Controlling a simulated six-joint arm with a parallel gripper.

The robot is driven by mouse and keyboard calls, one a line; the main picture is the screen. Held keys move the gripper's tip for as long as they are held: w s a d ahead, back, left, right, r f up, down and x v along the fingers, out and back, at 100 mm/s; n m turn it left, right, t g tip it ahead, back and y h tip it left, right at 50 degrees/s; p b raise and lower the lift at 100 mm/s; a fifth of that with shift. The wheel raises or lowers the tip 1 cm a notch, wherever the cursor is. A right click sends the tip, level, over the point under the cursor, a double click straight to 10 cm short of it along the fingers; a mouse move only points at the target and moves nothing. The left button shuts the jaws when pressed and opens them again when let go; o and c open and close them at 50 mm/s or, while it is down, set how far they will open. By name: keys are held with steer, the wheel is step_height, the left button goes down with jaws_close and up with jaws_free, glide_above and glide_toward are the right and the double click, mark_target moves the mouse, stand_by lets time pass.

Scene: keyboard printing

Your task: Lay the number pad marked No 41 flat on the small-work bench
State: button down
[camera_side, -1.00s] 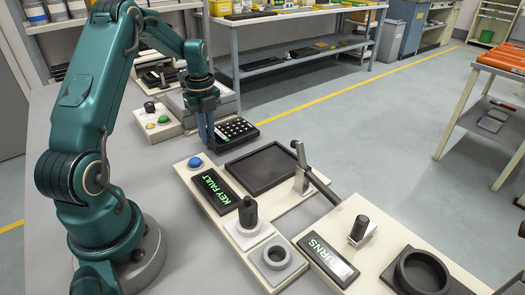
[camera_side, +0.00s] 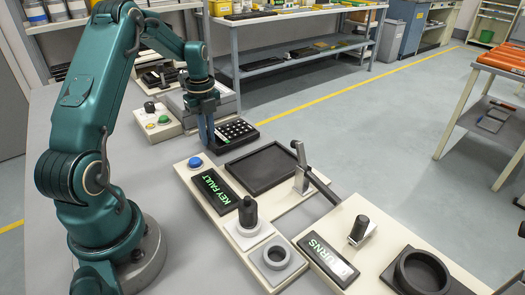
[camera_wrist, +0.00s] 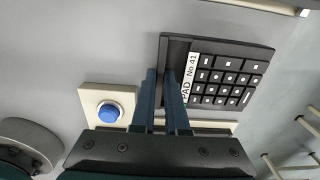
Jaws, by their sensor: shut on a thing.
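The number pad (camera_wrist: 222,76) is dark with rows of pale-marked keys. Its white label reads "PAD No.41" in the wrist view. In the side view, the pad (camera_side: 237,132) is beyond the black tray, keys up and roughly level. My gripper (camera_wrist: 161,78) is shut on the pad's left edge, beside the label. In the side view, my gripper (camera_side: 207,138) is at the pad's left side. I cannot tell whether the pad's underside touches the grey bench top (camera_side: 185,205).
An empty black tray (camera_side: 262,168) and a lit "KEY FAULT" display (camera_side: 216,191) are in front of the pad. A blue button (camera_side: 195,162) is close by; it also shows in the wrist view (camera_wrist: 108,113). A lever (camera_side: 302,170) stands right of the tray.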

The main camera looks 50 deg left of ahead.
steer(key=shift+f, duration=0.25)
steer(key=c, duration=0.8)
jaws_free()
steer(key=shift+c, duration=0.2)
steer(key=shift+r, duration=3.55)
